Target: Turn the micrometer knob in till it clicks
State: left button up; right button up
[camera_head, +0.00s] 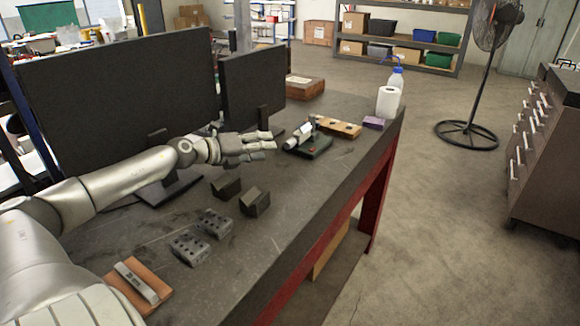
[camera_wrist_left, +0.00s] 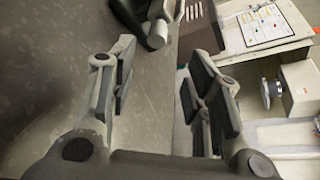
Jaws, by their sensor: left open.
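The micrometer (camera_head: 301,135) is silver and sits in a small stand with a dark green base (camera_head: 312,147) on the bench. Its knob (camera_head: 291,144) points left, towards my left gripper. My left gripper (camera_head: 272,145) is open and empty, just left of the knob and apart from it. In the left wrist view the two fingers (camera_wrist_left: 163,60) are spread wide with nothing between their pads. A grey rounded metal part (camera_wrist_left: 157,30), apparently the knob end, shows beyond the fingertips at the top. My right gripper is not in view.
Behind the arm stand two dark monitors (camera_head: 125,80). Dark angled blocks (camera_head: 256,201) and drilled metal blocks (camera_head: 189,246) lie in front. A wooden block with holes (camera_head: 340,128), a purple box (camera_head: 373,123) and a paper roll (camera_head: 388,101) stand beyond the micrometer. The bench's right edge is near.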

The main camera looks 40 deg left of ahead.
aim_at(285, 144)
pick_arm(q)
jog(key=shift+a+m, duration=0.2)
jog(key=shift+m, duration=0.3)
jog(key=shift+w+a+f, duration=0.1)
jog(key=shift+w+f, duration=0.05)
jog(key=shift+w, duration=0.4)
jog(key=shift+x, duration=1.05)
jog(key=shift+p+x, duration=0.55)
jog(key=shift+x, duration=1.05)
jog(key=shift+p+x, duration=0.3)
jog(key=shift+x, duration=2.05)
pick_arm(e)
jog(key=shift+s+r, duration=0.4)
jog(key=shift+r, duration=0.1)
pick_arm(q)
jog(key=shift+f, duration=0.1)
jog(key=shift+c, duration=0.4)
grip_shut()
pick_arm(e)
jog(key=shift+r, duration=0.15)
